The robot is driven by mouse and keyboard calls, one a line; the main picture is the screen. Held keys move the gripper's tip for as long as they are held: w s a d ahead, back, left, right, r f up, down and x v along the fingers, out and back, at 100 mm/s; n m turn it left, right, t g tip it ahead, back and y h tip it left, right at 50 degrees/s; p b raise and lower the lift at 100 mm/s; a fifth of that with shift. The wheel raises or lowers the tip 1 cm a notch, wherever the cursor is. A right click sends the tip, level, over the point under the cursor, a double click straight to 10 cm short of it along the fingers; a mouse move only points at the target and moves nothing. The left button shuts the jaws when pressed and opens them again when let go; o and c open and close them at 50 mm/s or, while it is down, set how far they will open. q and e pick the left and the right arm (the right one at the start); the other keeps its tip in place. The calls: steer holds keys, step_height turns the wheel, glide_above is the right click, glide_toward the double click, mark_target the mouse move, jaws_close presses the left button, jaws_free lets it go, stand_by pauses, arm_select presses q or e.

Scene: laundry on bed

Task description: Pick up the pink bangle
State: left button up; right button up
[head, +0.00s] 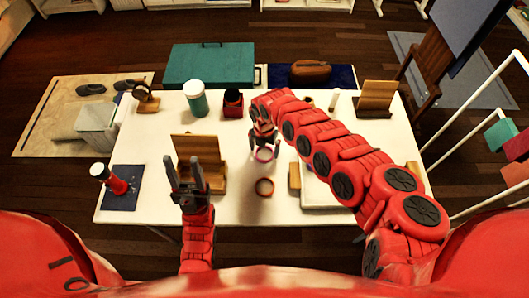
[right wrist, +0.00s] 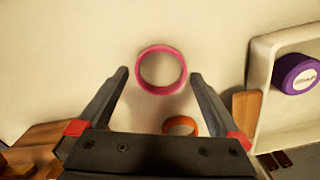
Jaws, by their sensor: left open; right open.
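The pink bangle (right wrist: 161,70) lies on the white table in the right wrist view, just beyond and between the fingertips of my right gripper (right wrist: 158,74). The pink bangle also shows in the head view (head: 264,154), close below my right gripper (head: 263,136). The right gripper is open, with nothing between its fingers. My left gripper (head: 187,174) is open and empty, in front of the wooden stand at the left of the table.
An orange-brown ring (head: 264,187) lies near the bangle. A white tray (right wrist: 262,70) holding a purple roll (right wrist: 294,72) is at the right.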

steer(key=shift+d+f, duration=0.1)
steer(key=shift+f, duration=0.5)
steer(key=c, duration=1.2)
steer(key=shift+r, duration=0.2)
